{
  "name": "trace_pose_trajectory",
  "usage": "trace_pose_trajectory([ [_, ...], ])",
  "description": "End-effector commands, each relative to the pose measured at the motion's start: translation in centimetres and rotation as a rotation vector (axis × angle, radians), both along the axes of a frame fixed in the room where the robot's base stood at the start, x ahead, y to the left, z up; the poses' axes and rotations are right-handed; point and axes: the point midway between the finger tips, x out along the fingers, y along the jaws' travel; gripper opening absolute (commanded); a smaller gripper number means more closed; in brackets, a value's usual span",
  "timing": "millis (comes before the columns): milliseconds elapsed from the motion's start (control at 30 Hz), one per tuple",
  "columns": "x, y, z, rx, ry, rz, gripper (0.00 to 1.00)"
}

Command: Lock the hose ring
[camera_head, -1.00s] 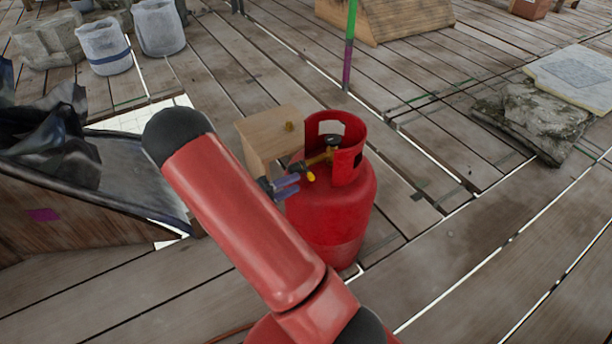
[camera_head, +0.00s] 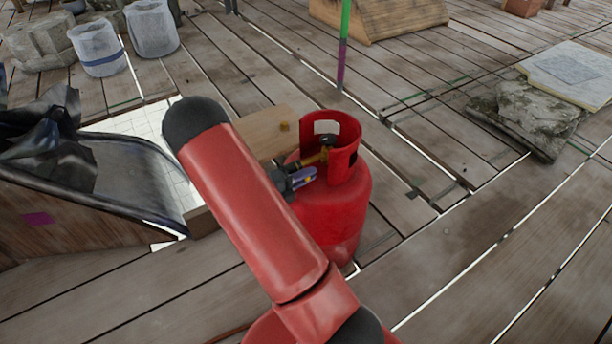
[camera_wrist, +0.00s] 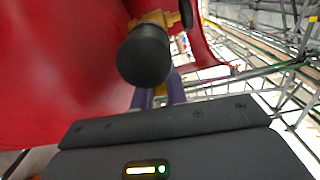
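A red gas cylinder (camera_head: 335,215) stands upright on the planks, with a collar around its top. A brass fitting (camera_head: 314,159) sticks out from its valve to the left. In the wrist view the brass fitting (camera_wrist: 157,18) carries a dark rounded cylindrical part (camera_wrist: 144,55); I cannot tell whether this is the hose ring. My gripper (camera_head: 302,178) is at the fitting's left end, its purple fingers beside the cylinder's top. In the wrist view the fingers lie behind the dark part, with a narrow gap between them. Their tips are hidden, and so is any grip.
A light wooden box (camera_head: 266,134) with a small brass knob stands behind the cylinder, close to my arm. A dark-lined wooden container (camera_head: 80,215) is at the left. A green and purple pole (camera_head: 343,45) rises behind. Stone slabs (camera_head: 525,115) lie at the right. The planks at front right are clear.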

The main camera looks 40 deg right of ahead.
Motion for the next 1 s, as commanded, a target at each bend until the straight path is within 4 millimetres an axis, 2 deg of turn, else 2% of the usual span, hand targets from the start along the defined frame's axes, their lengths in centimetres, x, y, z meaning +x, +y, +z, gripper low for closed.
trace_pose_trajectory([
  [467,0.0,0.0,-0.3,-0.005,-0.07,-0.001,0.0],
  [1000,0.7,0.0,-2.1,-0.027,-0.475,0.001,0.0],
])
